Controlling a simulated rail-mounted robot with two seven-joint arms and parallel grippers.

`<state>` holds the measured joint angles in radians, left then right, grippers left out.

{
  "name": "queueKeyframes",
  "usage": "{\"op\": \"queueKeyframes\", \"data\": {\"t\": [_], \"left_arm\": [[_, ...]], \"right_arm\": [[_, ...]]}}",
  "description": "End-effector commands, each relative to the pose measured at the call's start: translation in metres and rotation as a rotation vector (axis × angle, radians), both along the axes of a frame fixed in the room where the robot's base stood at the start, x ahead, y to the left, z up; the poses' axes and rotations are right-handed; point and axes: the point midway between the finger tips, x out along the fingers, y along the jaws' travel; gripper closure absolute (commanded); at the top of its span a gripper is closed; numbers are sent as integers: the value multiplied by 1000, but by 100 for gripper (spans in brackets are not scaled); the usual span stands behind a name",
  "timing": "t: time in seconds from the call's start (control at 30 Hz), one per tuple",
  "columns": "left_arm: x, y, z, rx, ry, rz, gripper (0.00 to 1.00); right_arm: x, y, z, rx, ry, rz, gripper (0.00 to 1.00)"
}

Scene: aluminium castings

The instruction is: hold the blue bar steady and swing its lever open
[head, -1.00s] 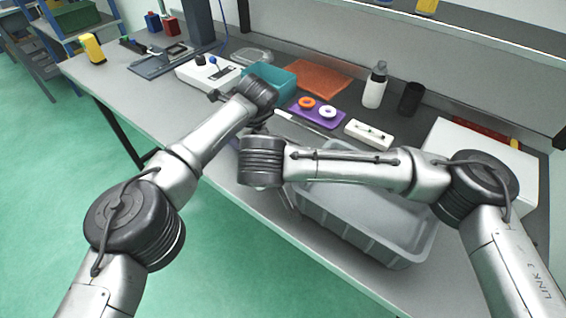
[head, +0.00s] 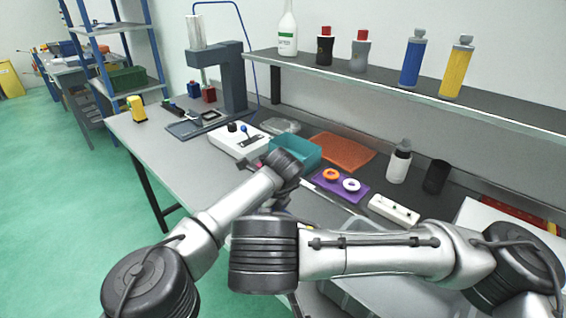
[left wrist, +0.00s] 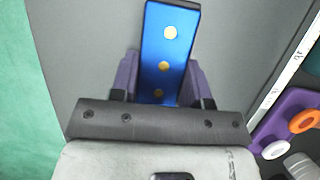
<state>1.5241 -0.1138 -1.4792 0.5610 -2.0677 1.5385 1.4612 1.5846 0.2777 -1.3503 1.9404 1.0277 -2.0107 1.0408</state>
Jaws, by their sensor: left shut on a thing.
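A blue bar (left wrist: 168,48) with several round gold spots on its face stands out in the left wrist view, with a dark end at the top edge. My left gripper (left wrist: 161,64) has a purple finger on each side of the bar and is shut on it. In the head view, the left gripper is mostly hidden behind its wrist, and I cannot make out the bar there. I cannot make out the bar's lever in either view. My right gripper is hidden below its wrist and the frame edge in the head view.
A white box (head: 226,141) with a black knob and a blue-topped stick stands beyond my left wrist, beside a teal bin (head: 308,155). A purple tray (head: 326,188) with orange and white rings and a white block (head: 394,211) lie right. A grey tub (head: 330,306) is mostly hidden.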

Motion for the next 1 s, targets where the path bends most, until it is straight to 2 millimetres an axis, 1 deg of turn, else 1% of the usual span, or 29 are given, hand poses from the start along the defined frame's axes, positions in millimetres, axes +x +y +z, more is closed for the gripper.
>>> {"op": "queueKeyframes", "data": {"t": [0.2, 0.23, 0.5, 0.8, 0.87, 1.0], "left_arm": [[0, 0, 1, -1, -1, 0, 88], [0, 0, 1, -1, -1, 0, 55], [0, 0, 0, 0, 0, 0, 29], [0, -1, 3, -1, -1, 0, 28], [-2, -2, 7, -1, -1, 0, 28], [-7, -7, 26, -1, -3, -1, 28]], "right_arm": [[0, 0, 0, 0, 0, 0, 100], [0, 0, 0, 0, 0, 0, 100], [0, 0, 0, 0, 0, 0, 100], [0, 0, 0, 0, 0, 0, 100], [0, 0, 0, 0, 0, 0, 100], [0, 0, 0, 0, 0, 0, 100]]}}
